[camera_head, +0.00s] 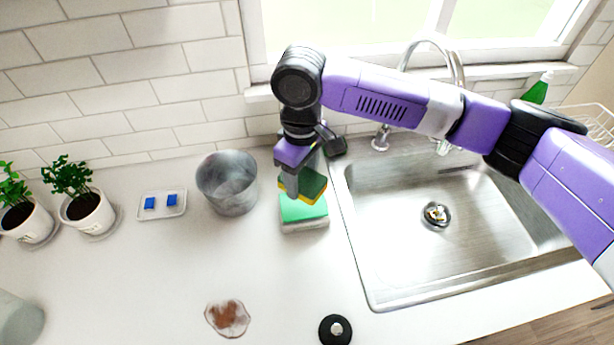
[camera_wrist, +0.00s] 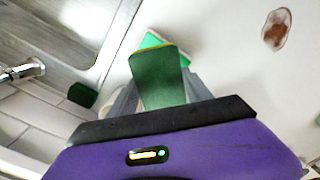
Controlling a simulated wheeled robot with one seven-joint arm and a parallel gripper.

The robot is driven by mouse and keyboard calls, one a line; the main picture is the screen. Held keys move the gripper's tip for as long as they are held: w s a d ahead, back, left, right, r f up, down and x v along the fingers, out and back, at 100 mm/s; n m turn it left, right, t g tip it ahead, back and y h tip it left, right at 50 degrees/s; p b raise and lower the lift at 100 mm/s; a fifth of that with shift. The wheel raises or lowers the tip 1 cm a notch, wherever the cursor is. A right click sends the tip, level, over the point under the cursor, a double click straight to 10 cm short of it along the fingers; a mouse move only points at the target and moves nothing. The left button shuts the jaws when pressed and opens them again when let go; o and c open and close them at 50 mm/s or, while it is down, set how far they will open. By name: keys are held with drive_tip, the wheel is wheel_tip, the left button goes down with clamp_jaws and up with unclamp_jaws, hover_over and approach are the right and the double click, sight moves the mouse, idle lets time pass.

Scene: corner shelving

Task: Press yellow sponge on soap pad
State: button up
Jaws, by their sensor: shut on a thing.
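My gripper (camera_head: 297,178) is shut on the yellow sponge (camera_head: 312,187), which shows a dark green face and a yellow edge. The sponge is tilted and held above or at the soap pad (camera_head: 303,210), a bright green pad on a pale base left of the sink. In the wrist view, the sponge (camera_wrist: 158,80) sticks out between the fingers. It hides most of the soap pad (camera_wrist: 150,41), whose green edge shows behind it. I cannot tell whether the sponge touches the pad.
A grey metal pot (camera_head: 228,185) stands close left of the pad. The sink (camera_head: 390,230) is to the right. A brown stain (camera_head: 228,318) and a black round lid (camera_head: 335,330) are at the front. A white tray (camera_head: 146,214) with blue blocks and potted plants are further left.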

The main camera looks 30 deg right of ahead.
sight(303, 204)
drive_tip(key=shift+f+b, duration=3)
drive_tip(key=shift+f, duration=1.2)
idle(1.5)
wheel_tip(303, 204, up, 7)
drive_tip(key=p, duration=0.6)
drive_tip(key=shift+r+p, duration=0.15)
drive_tip(key=shift+p, duration=0.2)
idle(0.8)
